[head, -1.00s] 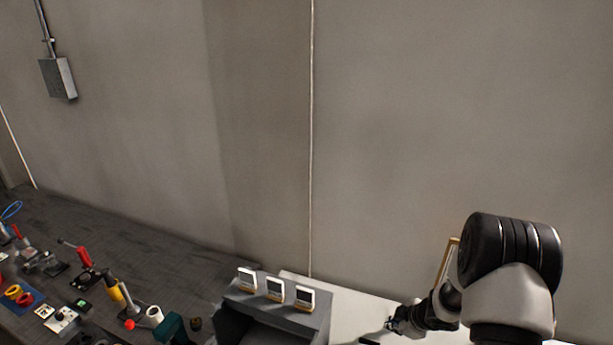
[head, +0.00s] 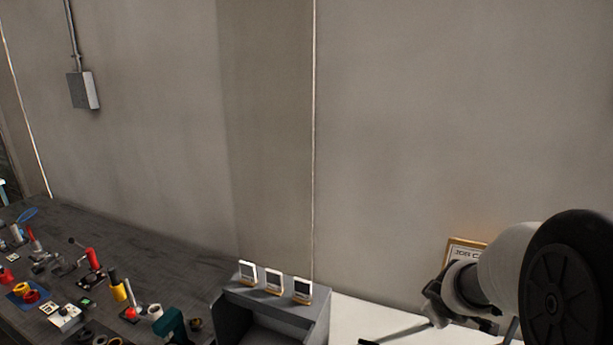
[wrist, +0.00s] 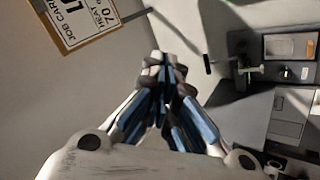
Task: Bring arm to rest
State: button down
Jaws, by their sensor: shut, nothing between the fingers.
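My arm (head: 495,270) shows at the lower right of the head view, bent over the white surface by the wall. My gripper (wrist: 162,62) is in the middle of the wrist view, with its blue-sided fingers drawn together at the tips. Nothing shows between the fingers. It appears to hang above the surface, apart from the things around it. In the head view the gripper is small and partly hidden by my own arm.
A framed job card (head: 464,247) stands close behind my arm, also in the wrist view (wrist: 85,18). A grey holder (head: 272,310) carries three small framed items. The dark bench (head: 130,240) at left is crowded with tools. A clamp-like fixture (wrist: 256,70) is right of my gripper.

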jog(key=s+a+r+m+g+b, duration=0.1)
jog(key=s+a+m+b, duration=0.15)
jog(key=s, duration=0.45)
jog(key=s+a+r+m+b, duration=0.1)
jog(key=s+a+m+b, duration=0.2)
jog(key=s, duration=0.5)
jog(key=s+a+f+y+b, duration=0.1)
jog(key=s+a+f+b, duration=0.2)
jog(key=s+a, duration=0.2)
jog(key=s+a+f+m+g+y+b, duration=0.1)
jog(key=s+a+f+y+b, duration=0.1)
jog(key=s, duration=0.8)
jog(key=a+f+b, duration=0.1)
jog(key=a+b, duration=0.1)
jog(key=a, duration=0.1)
